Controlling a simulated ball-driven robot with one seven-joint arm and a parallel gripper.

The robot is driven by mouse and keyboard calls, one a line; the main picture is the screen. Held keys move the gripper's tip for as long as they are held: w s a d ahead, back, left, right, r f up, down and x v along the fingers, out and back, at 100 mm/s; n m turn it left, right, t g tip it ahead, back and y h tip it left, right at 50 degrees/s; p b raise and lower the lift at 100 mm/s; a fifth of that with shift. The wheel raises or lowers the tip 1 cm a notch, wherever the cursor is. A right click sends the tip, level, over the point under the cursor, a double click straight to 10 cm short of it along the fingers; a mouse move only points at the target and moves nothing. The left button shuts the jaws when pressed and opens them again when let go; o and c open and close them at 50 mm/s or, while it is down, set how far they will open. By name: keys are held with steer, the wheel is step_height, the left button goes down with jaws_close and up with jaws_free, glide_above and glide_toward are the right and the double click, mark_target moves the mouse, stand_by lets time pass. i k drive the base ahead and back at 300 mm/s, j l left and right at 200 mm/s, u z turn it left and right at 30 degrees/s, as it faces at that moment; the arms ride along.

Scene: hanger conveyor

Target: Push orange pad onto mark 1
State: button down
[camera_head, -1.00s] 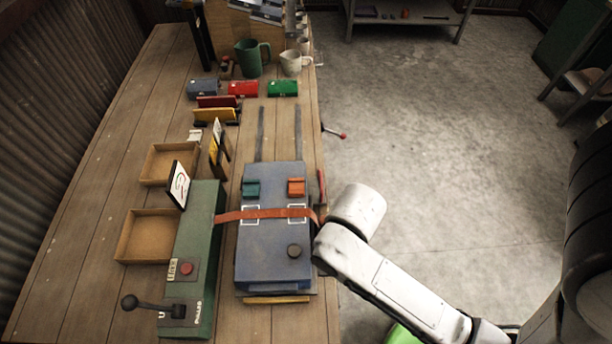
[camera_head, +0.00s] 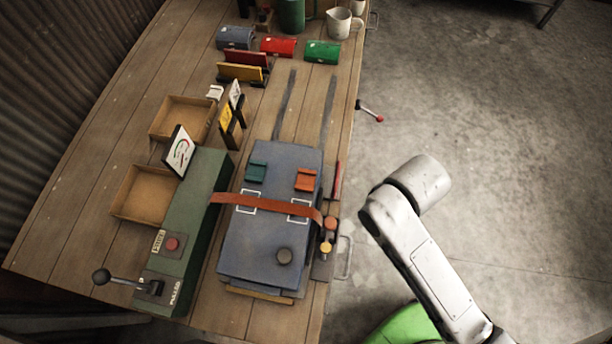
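The orange pad (camera_head: 306,179) sits on the upper right of a blue-grey box top (camera_head: 268,226). A teal pad (camera_head: 256,172) sits to its left. Two white outlined marks are on the box top: a left one (camera_head: 249,193) and a right one (camera_head: 300,202). I cannot read which is mark 1. The orange pad is above the right outline in the picture, apart from it. An orange-red strap (camera_head: 268,204) crosses the box and partly covers both outlines. My gripper is not in view; only white links of my arm show, right of the table.
A green machine (camera_head: 190,226) with a lever (camera_head: 103,277) and red button stands left of the box. Wooden trays (camera_head: 143,194) lie left. Floor on the right is mostly open.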

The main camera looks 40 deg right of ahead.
mark_target(306, 178)
steer(key=i+l+u, duration=0.25)
steer(key=l, duration=0.8)
steer(key=l+u, duration=0.2)
steer(key=l, duration=0.85)
steer(key=k+l+u, duration=0.1)
steer(key=l+u, duration=0.15)
steer(key=l, duration=0.8)
steer(key=k+l+u, duration=0.2)
steer(key=l, duration=0.9)
steer(key=i, duration=0.05)
